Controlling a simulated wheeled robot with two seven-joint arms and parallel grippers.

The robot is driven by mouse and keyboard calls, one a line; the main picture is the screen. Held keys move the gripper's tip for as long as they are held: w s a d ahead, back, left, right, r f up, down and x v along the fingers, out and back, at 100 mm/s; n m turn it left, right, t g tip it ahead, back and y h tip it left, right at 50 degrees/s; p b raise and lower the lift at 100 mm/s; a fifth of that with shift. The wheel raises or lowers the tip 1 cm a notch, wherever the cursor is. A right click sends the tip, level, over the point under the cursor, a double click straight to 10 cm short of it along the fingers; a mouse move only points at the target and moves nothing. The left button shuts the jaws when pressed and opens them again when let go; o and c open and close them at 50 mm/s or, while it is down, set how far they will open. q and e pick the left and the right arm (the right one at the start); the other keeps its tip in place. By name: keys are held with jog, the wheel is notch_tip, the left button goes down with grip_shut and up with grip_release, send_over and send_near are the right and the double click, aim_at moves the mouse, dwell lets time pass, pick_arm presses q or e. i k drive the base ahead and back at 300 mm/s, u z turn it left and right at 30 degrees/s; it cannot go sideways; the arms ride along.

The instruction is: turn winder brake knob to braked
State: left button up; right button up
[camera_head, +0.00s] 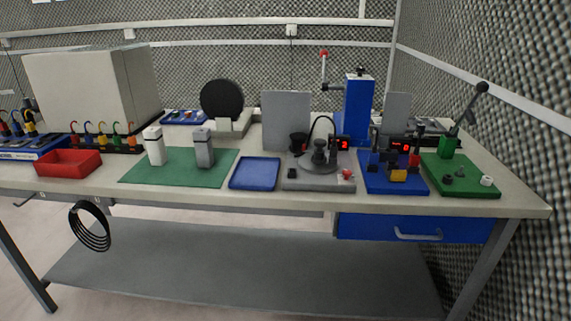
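A winder-like device with a grey base (318,184) stands on the bench right of centre, with a dark round spindle (319,154) on it. A small red and white knob (346,174) sits at the front right of this base. It looks like a possible brake knob, but its marking and its turned position are too small to read. A small black block (292,173) is at the base's front left. A red-lit display (345,143) stands behind the spindle. Neither of my grippers shows in the head view.
A blue tray (255,173) lies just left of the device. A blue plate (394,181) with small blocks and a green plate (461,180) with a lever stand to its right. A tall blue press (357,108) stands behind. A green mat (180,166) holds two upright blocks.

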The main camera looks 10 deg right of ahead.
aim_at(347, 173)
jog(key=u, duration=1.2)
jog(key=i, duration=1.1)
jog(key=z, duration=0.65)
